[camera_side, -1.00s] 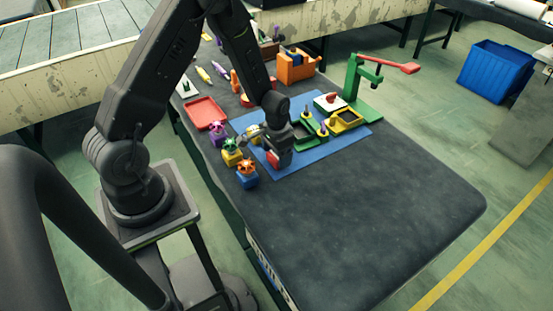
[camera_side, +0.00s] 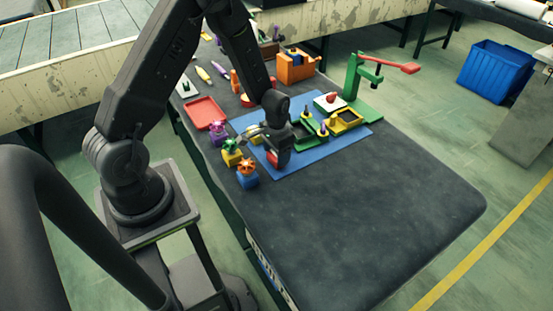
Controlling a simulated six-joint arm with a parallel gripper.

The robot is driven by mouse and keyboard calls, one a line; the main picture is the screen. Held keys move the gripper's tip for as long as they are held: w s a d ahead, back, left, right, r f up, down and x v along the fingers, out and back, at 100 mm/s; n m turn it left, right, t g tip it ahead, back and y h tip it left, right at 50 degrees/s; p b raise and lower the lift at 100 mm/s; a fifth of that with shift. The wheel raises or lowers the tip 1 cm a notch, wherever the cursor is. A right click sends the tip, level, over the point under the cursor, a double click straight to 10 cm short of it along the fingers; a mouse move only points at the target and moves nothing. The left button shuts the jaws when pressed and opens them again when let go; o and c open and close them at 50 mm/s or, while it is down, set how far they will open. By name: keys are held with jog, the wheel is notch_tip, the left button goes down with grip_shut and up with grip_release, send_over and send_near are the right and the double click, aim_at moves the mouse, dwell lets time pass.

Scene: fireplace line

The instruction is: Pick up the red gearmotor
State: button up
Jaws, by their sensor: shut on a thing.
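My gripper (camera_side: 274,160) is low over the blue mat (camera_side: 318,157), near the mat's left part. It is shut on the red gearmotor (camera_side: 272,158), of which only a small red patch shows at the gripper's left side. The rest of the gearmotor is hidden by my gripper. I cannot tell whether it touches the mat or hangs just above it.
Small blocks with coloured tops stand left of my gripper: blue with orange (camera_side: 247,173), yellow with green (camera_side: 232,152) and purple (camera_side: 218,133). A red tray (camera_side: 204,112) lies behind them. Green and yellow trays (camera_side: 346,121) and a green press (camera_side: 362,88) stand right. The front table is clear.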

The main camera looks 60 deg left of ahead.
notch_tip(320, 180, up, 10)
dwell(1.1)
